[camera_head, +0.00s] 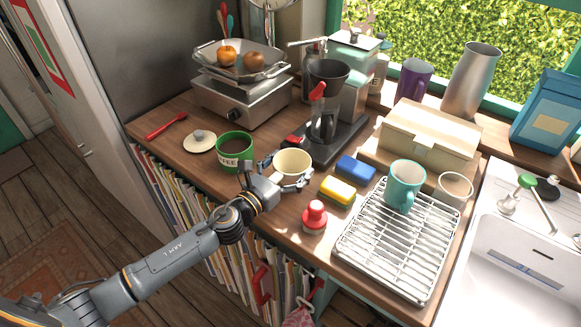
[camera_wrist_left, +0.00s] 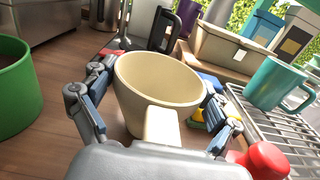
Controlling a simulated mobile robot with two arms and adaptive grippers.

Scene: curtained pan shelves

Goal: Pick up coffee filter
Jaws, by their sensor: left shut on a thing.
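The coffee filter appears to be the cream, cup-shaped piece (camera_head: 293,161) with a wide open top and a handle, near the front of the wooden counter. In the left wrist view the cream filter (camera_wrist_left: 160,78) sits between the fingers with its handle toward the palm. My left gripper (camera_head: 286,176) is shut on it, one finger on each side; it fills the lower middle of the left wrist view (camera_wrist_left: 155,95). The filter looks upright and empty inside. I cannot tell whether its base touches the counter. My right gripper is not in view.
Blue (camera_head: 355,169) and yellow (camera_head: 338,190) sponges, a red-topped object (camera_head: 315,217) and a wire rack (camera_head: 372,250) with a teal mug (camera_head: 404,183) lie to the right.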

